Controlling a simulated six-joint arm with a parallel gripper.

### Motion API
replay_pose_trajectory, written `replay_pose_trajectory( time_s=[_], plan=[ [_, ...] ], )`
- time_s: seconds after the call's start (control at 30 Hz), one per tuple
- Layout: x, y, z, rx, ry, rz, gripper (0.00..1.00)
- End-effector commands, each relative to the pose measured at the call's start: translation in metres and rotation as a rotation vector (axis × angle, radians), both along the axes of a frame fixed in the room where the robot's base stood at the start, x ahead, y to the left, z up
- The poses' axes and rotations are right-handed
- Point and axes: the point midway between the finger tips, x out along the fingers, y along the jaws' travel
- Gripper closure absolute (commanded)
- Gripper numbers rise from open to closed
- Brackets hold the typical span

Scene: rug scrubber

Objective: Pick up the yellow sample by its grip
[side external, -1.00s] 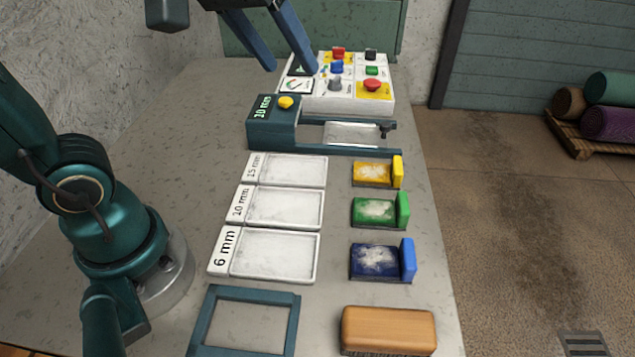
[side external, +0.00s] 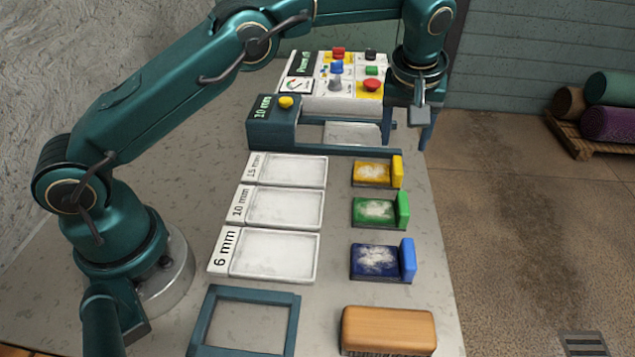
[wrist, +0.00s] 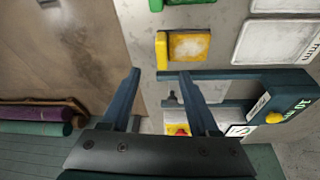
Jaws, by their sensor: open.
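The yellow sample (side external: 372,174) lies flat on the bench, a worn patch with an upright yellow grip (side external: 397,171) at its right end. It also shows in the wrist view (wrist: 188,46), with the grip (wrist: 162,50) at its left end. My gripper (side external: 407,137) is open and empty, fingers pointing down, above the bench's right side and beyond the yellow sample in the side view. In the wrist view my gripper's fingertips (wrist: 160,75) appear either side of the grip's line, just short of it in the picture. Nothing is between the fingers.
White trays (side external: 276,254) stand left. The teal gauge frame (side external: 272,137) and control box (side external: 325,103) are close to my gripper. The bench's right edge is near.

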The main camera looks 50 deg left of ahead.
Motion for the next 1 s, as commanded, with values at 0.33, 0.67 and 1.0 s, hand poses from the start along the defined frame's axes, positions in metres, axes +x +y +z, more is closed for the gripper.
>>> replay_pose_trajectory(
  time_s=[0.33,0.67,1.0],
  plan=[
    [0.0,0.0,-0.043,0.011,0.042,-0.013,0.39],
    [0.006,0.004,-0.066,0.009,0.037,-0.013,0.39],
    [0.006,0.004,-0.066,0.009,0.038,-0.014,0.92]
  ],
)
